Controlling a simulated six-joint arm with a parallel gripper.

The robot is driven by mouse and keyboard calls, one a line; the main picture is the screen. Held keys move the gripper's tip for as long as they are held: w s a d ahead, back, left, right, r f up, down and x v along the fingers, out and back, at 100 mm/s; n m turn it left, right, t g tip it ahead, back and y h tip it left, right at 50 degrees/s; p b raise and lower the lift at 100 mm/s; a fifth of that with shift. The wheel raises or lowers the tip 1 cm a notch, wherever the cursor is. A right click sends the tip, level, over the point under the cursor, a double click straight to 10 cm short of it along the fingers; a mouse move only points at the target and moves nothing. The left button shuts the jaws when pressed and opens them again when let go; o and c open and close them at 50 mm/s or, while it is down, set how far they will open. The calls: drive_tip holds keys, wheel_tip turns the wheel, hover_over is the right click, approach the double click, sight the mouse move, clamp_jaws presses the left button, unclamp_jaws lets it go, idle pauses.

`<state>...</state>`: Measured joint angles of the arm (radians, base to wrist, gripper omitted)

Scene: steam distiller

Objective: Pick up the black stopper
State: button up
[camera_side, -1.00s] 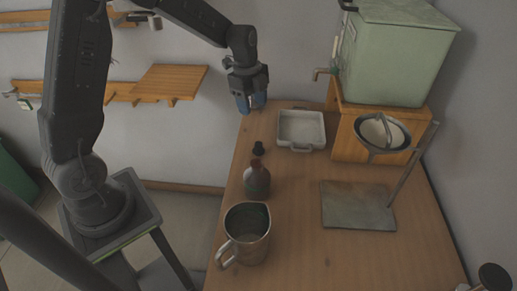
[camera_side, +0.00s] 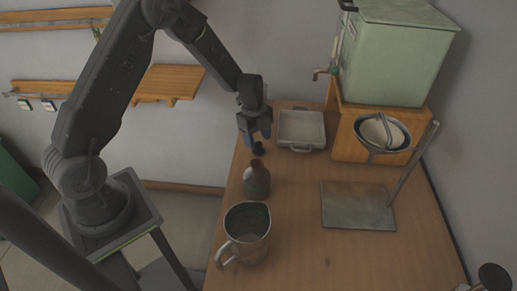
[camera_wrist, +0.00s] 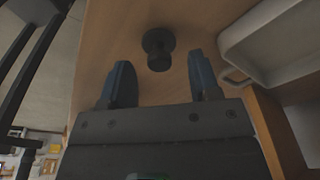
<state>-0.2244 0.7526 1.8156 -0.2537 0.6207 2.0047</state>
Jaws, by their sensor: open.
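The small black stopper (camera_side: 258,148) stands on the wooden table near its left edge, behind the brown bottle (camera_side: 257,180). My gripper (camera_side: 256,138) is open, with blue fingers, close above and around the back of the stopper in the side view. In the wrist view the stopper (camera_wrist: 158,46) lies ahead of and between the two open fingertips (camera_wrist: 157,72), with a gap on both sides. The gripper holds nothing. Whether a finger touches the stopper cannot be told.
A white tray (camera_side: 301,145) stands close to the right of the gripper. A metal jug (camera_side: 246,232) is at the front. A stand with a metal base plate (camera_side: 357,206) and a green tank (camera_side: 392,55) on a wooden box are to the right.

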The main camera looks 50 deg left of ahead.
sight(258, 143)
drive_tip(key=f, duration=0.4)
drive_tip(key=shift+d, duration=0.35)
drive_tip(key=shift+c, duration=0.4)
drive_tip(key=c, duration=0.6)
drive_tip(key=shift+c, duration=0.2)
